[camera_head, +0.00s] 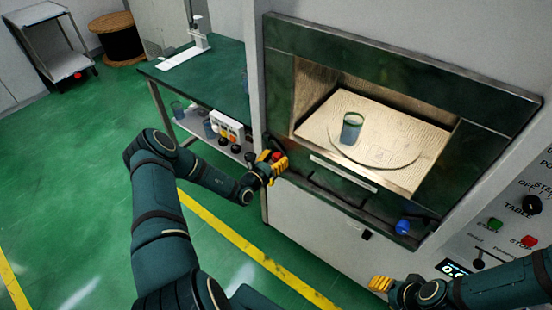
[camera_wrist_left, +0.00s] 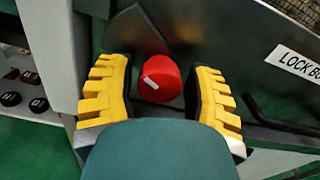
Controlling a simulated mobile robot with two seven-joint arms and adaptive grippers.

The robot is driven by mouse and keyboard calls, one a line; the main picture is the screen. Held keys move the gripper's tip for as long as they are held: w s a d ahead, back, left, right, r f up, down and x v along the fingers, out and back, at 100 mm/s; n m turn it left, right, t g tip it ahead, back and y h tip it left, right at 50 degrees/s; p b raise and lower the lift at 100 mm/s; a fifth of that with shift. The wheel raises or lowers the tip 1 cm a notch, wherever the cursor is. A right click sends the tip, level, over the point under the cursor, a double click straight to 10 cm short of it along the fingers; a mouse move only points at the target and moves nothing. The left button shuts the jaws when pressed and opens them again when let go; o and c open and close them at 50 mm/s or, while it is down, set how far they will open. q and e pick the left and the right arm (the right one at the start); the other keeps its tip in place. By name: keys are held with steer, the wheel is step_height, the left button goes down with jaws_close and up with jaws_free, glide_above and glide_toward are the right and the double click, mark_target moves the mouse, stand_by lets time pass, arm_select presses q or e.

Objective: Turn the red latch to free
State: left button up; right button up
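The red latch (camera_wrist_left: 160,80) is a round red knob with a short white mark, on the dark green front frame at the left side of the chamber opening. In the head view the red latch (camera_head: 277,156) shows only partly, behind my left gripper (camera_head: 272,165). In the left wrist view the yellow, black-padded fingers of my left gripper (camera_wrist_left: 160,95) stand apart on both sides of the knob. A gap shows on the left; the right pad is very close, and contact is unclear. My right gripper (camera_head: 381,284) is low at the right, its fingertips seen together, its opening unclear.
The open chamber holds a glass (camera_head: 351,128) on a round plate. A blue knob (camera_head: 403,227) sits at the frame's lower right. A control panel (camera_head: 510,215) is at the right edge.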

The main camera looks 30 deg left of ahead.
arm_select(q)
jaws_close()
steer(key=shift+n, duration=0.3)
steer(key=n, duration=0.3)
steer(key=shift+p, duration=0.35)
steer(key=n, duration=1)
steer(key=shift+p, duration=0.3)
steer(key=shift+n, duration=2.2)
